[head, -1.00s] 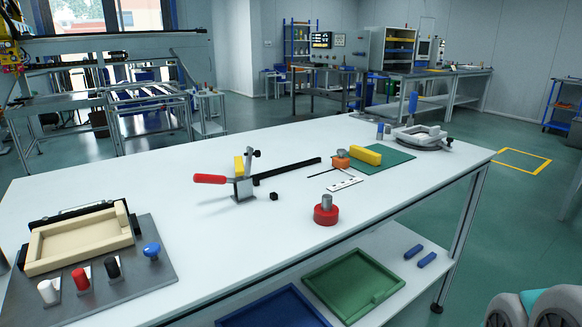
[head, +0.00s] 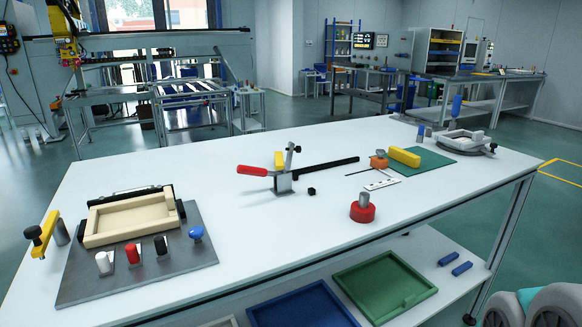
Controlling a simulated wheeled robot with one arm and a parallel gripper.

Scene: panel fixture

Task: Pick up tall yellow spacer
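Several yellow pieces show in the head view, and I cannot tell for sure which one is the tall yellow spacer. A yellow bar (head: 404,157) lies along the green mat (head: 437,165) at the right of the white table, touching or close to an orange piece (head: 379,162). Another yellow block (head: 279,159) stands upright behind the red-handled toggle clamp (head: 283,183), which partly hides it. A yellow arm with a black knob (head: 45,234) stands at the left of the panel fixture (head: 135,220).
A red round piece with a metal pin (head: 362,210) stands near the front edge of the table (head: 240,235). A grey ring fixture (head: 463,142) is at the far right. Green (head: 385,287) and blue (head: 300,307) trays lie on the lower shelf. The table's middle front is clear.

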